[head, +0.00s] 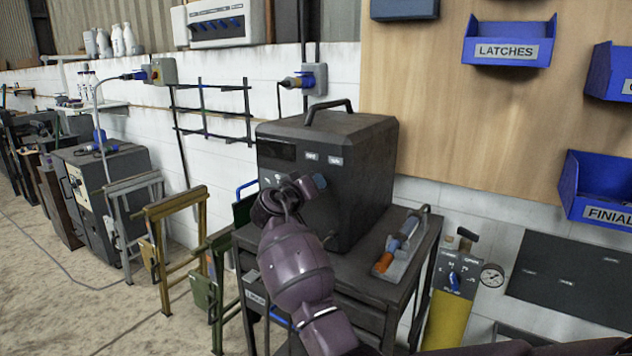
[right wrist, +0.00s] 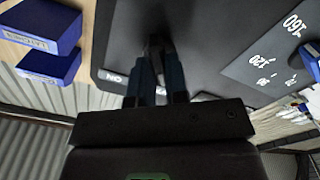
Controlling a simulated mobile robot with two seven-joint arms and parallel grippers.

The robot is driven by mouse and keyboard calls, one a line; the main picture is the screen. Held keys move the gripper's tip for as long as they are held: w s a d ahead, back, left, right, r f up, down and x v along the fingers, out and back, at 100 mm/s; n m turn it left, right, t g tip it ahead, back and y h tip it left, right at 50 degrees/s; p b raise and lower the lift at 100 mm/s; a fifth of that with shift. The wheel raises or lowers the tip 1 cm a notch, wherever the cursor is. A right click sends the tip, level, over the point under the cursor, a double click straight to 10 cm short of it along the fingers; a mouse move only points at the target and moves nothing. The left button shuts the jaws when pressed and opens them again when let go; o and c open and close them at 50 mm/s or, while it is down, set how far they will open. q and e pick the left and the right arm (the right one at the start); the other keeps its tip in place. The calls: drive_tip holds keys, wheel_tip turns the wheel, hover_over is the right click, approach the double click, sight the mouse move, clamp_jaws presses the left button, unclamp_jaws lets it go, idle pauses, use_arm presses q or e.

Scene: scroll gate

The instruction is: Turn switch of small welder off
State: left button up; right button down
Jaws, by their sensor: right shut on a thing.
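The small welder (head: 360,150) is a dark grey box with a top handle, standing on a dark cart in the head view. Its front face also fills much of the right wrist view (right wrist: 215,45). My right gripper (head: 320,182) is at the upper right of that face, below two small white labels. In the right wrist view, its fingers (right wrist: 158,82) are shut on the small dark switch (right wrist: 155,45), mostly hidden between them. An upside-down "ON" label (right wrist: 113,77) shows beside the fingers. The switch's exact position cannot be told. My left gripper is not in view.
The cart (head: 395,275) also carries a tool with an orange and blue handle (head: 400,245). A yellow gas cylinder (head: 447,320) with a gauge stands to the right. Blue bins (head: 508,40) hang on the wooden board. Metal stands (head: 175,235) are left of the cart.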

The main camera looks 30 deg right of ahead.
drive_tip(key=shift+n, duration=0.4)
drive_tip(key=c, duration=1.1)
unclamp_jaws()
drive_tip(key=v, duration=1.1)
drive_tip(key=shift+d, duration=0.1)
